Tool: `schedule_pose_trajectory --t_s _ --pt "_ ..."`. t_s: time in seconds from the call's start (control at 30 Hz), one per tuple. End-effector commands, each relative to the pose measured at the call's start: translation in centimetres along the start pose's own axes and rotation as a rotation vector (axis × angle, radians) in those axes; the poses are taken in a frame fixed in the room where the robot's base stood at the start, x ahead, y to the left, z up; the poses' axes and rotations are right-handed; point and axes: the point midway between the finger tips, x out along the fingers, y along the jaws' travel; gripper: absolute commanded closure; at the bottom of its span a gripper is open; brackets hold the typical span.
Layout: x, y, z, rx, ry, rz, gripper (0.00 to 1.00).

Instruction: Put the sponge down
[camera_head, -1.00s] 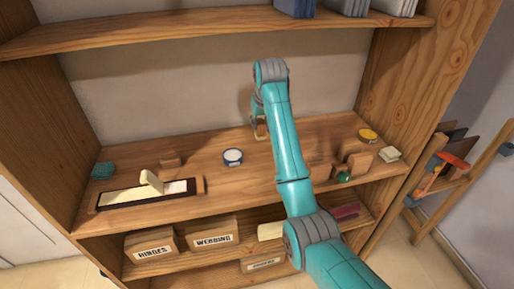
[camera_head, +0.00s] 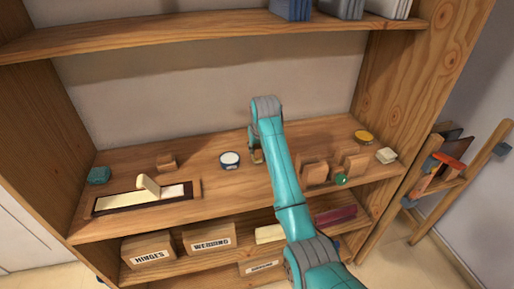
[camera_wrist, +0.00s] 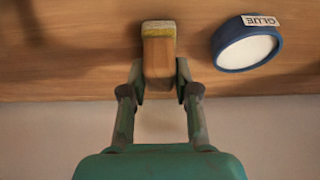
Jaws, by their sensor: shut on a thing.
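The sponge (camera_wrist: 158,55) appears to be the tan block with a yellowish-green end in the wrist view. My gripper (camera_wrist: 160,88) is shut on it, one finger on each side. In the head view, the sponge (camera_head: 257,156) shows as a small tan piece below the end of my arm, over the middle of the wooden shelf board (camera_head: 225,190). It is very close to the board; I cannot tell if it touches. My arm hides part of the gripper and the board to the right.
A round blue glue tin (camera_head: 230,160) stands just left of the sponge. A dark-framed tray (camera_head: 110,206) and a teal block (camera_head: 99,175) are farther left. An upper shelf (camera_head: 190,35) overhangs.

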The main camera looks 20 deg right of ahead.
Motion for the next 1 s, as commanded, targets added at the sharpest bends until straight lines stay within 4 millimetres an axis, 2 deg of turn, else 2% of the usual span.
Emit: schedule_pose_trajectory --t_s 0.13,0.17,0.2,0.27,0.67,0.77,1.0 --pt "0.2 0.0 0.1 0.0 -0.001 0.0 0.98" --pt "0.2 0.0 0.1 0.0 -0.001 0.0 0.67" --pt "0.2 0.0 0.1 0.0 0.0 0.0 0.57" --pt "0.2 0.0 0.1 0.0 -0.001 0.0 0.45" --pt "-0.4 0.0 0.0 0.0 0.0 0.0 0.45" --pt "-1.6 0.0 -0.1 0.0 0.002 0.0 0.45" --pt "-6.3 0.0 -0.1 0.0 0.003 0.0 0.45"
